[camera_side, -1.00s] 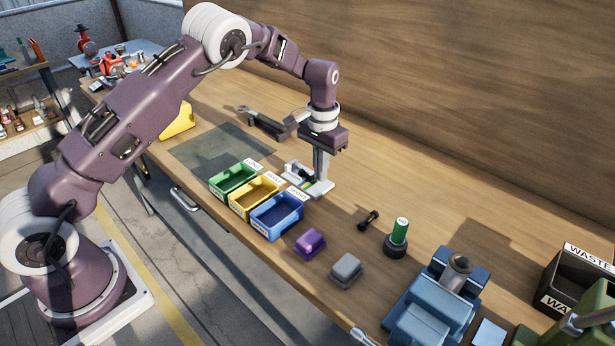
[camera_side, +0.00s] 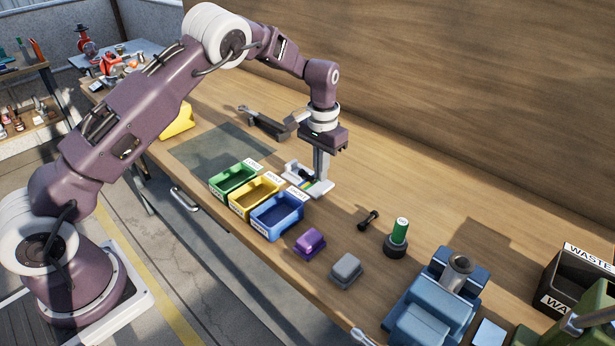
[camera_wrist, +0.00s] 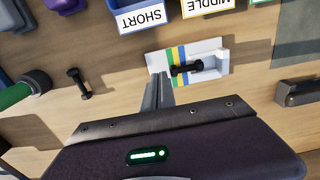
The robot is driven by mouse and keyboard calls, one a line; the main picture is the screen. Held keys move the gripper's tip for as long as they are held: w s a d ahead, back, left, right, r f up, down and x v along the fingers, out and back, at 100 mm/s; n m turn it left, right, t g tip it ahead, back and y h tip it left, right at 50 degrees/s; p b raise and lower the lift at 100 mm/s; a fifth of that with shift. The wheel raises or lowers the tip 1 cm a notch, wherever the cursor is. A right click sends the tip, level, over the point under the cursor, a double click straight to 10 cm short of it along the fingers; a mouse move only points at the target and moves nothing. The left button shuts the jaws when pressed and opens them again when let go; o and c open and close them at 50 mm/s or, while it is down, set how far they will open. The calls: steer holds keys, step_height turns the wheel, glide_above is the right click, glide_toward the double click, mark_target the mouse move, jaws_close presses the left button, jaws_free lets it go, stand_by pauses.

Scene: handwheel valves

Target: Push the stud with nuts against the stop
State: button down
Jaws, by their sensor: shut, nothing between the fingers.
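The dark stud with nuts (camera_wrist: 187,68) lies in a white gauge tray (camera_wrist: 213,50) with yellow, blue and green stripes. The tray's raised end wall, the stop (camera_wrist: 224,63), is at the right in the wrist view, with a gap between it and the stud. In the side view the tray (camera_side: 325,188) is partly hidden by my gripper. My gripper (camera_wrist: 159,92) is shut and empty, with its fingertips down at the striped end, beside the stud's end away from the stop. I cannot tell whether they touch the stud.
Green, yellow and blue bins (camera_side: 276,216) stand just in front of the tray. A second dark stud (camera_side: 368,220), a green cylinder on a black base (camera_side: 398,238), purple and grey blocks (camera_side: 346,270) and a blue vise (camera_side: 432,300) are to the right. A wrench holder (camera_side: 266,124) stands behind.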

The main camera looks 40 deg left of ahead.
mark_target(313, 177)
steer(key=shift+f, duration=1.25)
steer(key=shift+r, duration=0.2)
steer(key=shift+a, duration=1.6)
stand_by(0.5)
steer(key=shift+d, duration=0.4)
steer(key=shift+r, duration=3.55)
